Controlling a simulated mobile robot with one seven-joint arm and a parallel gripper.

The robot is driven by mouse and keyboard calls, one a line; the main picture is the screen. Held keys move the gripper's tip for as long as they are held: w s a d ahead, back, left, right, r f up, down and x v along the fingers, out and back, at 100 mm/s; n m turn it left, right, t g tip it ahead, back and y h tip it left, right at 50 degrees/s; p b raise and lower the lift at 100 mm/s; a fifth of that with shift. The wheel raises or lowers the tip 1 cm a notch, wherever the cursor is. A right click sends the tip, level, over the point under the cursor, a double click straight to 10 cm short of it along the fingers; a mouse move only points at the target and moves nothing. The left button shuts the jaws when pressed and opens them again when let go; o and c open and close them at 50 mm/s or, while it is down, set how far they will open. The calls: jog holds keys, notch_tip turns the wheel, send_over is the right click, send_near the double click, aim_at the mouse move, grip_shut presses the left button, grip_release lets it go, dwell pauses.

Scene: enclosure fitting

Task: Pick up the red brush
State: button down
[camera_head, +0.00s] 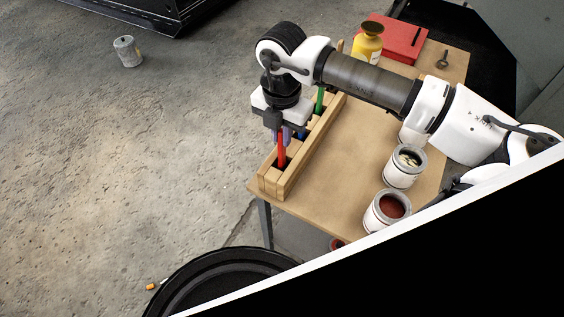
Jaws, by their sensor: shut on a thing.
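The red brush (282,149) stands upright in the near end of a long wooden holder (275,183) at the left edge of the table. Its lower end is hidden inside the holder. My gripper (281,133) points down over the holder and is shut on the upper part of the red brush. A blue handle (301,133) and a green handle (320,99) stand in the same holder farther back. My wrist hides part of the holder.
Several paint cans, including one with dark red paint (393,206), stand at the table's right side. A yellow bottle (368,43) and a red box (398,38) are at the back. The table middle (345,150) is clear beneath my arm. A small can (127,51) is on the floor.

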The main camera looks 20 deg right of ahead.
notch_tip(320, 180, up, 20)
jog(key=p, duration=0.9)
